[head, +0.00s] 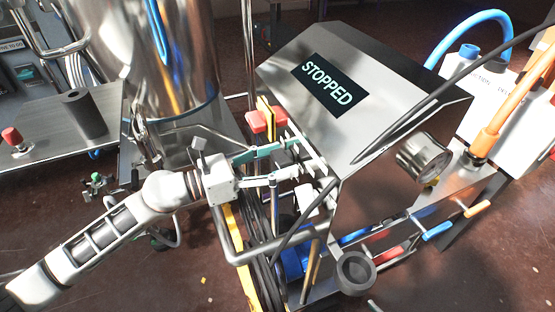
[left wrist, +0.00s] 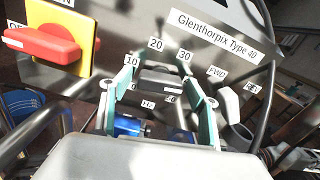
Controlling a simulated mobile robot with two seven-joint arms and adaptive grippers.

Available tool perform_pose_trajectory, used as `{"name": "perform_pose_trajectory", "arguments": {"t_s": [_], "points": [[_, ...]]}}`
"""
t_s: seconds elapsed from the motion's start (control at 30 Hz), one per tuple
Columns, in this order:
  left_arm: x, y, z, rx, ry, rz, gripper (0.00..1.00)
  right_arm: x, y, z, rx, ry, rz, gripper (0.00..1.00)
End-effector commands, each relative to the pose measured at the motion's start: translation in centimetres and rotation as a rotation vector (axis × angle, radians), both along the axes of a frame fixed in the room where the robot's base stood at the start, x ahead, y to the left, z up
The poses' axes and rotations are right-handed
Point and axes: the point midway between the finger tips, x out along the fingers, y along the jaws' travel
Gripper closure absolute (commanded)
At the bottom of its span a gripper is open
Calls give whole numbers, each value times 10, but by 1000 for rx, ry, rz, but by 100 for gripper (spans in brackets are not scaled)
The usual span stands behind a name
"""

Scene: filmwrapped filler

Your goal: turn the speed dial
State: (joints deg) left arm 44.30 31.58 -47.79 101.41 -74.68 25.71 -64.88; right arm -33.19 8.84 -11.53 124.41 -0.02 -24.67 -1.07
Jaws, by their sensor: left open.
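The speed dial (left wrist: 160,80) is a dark grey knob on the steel panel in the left wrist view, with labels 10, 20 and 30 around its upper side. My left gripper (left wrist: 160,68) is open, with its teal-padded fingers on either side of the dial. I cannot tell whether either finger touches it. In the head view my left gripper (head: 297,158) reaches from the left to the side of the steel control box (head: 400,85). The dial cannot be made out there. The box's display (head: 329,84) reads STOPPED. My right gripper is not in view.
A red rotary switch (left wrist: 42,44) on a yellow plate is left of the dial. A white FWD/REV selector (left wrist: 228,102) is to its right. A bent grey pipe rail (head: 270,255) runs below my gripper. A steel tank (head: 155,55) stands behind my arm.

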Motion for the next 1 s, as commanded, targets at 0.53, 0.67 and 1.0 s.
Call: {"name": "perform_pose_trajectory", "arguments": {"t_s": [0.53, 0.67, 1.0], "points": [[-27, 66, -1, 1, 3, 3, 40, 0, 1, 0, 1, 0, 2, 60], [-36, 88, -1, 1, 3, 2, 40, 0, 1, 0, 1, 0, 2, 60], [-46, 111, 0, 0, 0, 0, 40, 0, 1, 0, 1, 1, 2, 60]]}}
